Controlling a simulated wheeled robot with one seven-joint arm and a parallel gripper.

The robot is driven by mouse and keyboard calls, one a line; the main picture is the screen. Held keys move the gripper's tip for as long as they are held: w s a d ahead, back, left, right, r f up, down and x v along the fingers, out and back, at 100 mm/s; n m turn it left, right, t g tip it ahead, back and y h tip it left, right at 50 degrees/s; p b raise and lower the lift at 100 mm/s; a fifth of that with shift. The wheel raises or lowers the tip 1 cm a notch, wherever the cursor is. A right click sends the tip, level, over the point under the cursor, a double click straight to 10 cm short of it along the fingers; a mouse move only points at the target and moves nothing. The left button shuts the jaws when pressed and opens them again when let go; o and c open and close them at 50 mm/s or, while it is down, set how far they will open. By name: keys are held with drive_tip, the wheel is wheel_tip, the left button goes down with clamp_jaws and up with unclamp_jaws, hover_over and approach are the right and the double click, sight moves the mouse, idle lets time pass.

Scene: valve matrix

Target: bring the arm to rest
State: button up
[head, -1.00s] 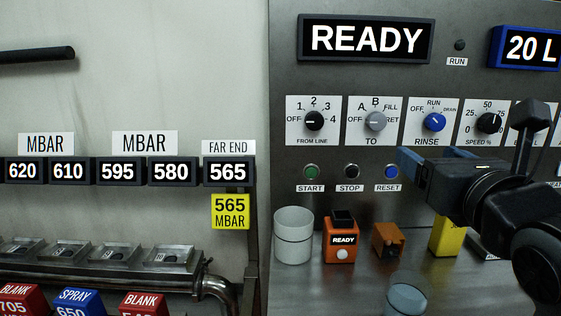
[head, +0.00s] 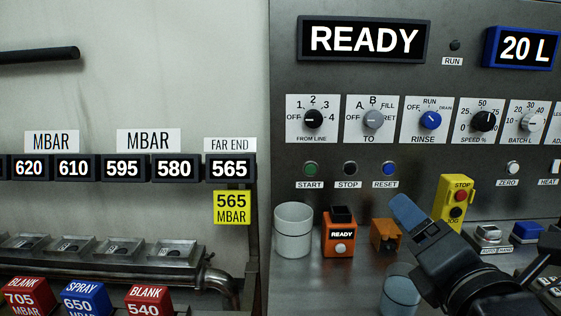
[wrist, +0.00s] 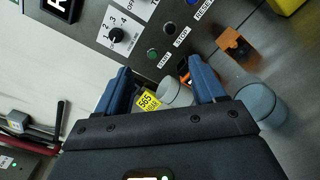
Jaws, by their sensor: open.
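My gripper (head: 408,218) is in the lower right of the head view, in front of the control panel and above the steel shelf. One blue finger shows there, pointing up and left; the other is hidden. In the wrist view both blue fingers of my gripper (wrist: 160,88) stand wide apart with nothing held between them. Beyond them are a grey-white cup and the yellow 565 MBAR tag (wrist: 148,104). My black arm comes in from the lower right of the head view.
On the shelf stand a white cup (head: 293,230), an orange READY box (head: 340,237), an orange bracket (head: 384,236), a clear cup (head: 400,292) and a yellow STOP/JOG box (head: 455,200). The panel (head: 365,185) carries knobs and buttons. Colored labeled blocks (head: 82,300) sit lower left.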

drive_tip(key=s+a+f+m+g, duration=0.1)
drive_tip(key=s+a+f+m, duration=0.1)
drive_tip(key=s+f+m, duration=1.35)
drive_tip(key=s+d+f+m+g, duration=0.1)
drive_tip(key=s+m, duration=0.4)
drive_tip(key=s, duration=0.6)
drive_tip(key=s+d+f+m+g, duration=0.1)
drive_tip(key=s+d+m, duration=0.2)
drive_tip(key=s+m, duration=0.3)
drive_tip(key=shift+s+d+f, duration=0.3)
drive_tip(key=shift+s+f, duration=0.1)
drive_tip(key=shift+s, duration=2.25)
drive_tip(key=shift+m, duration=0.25)
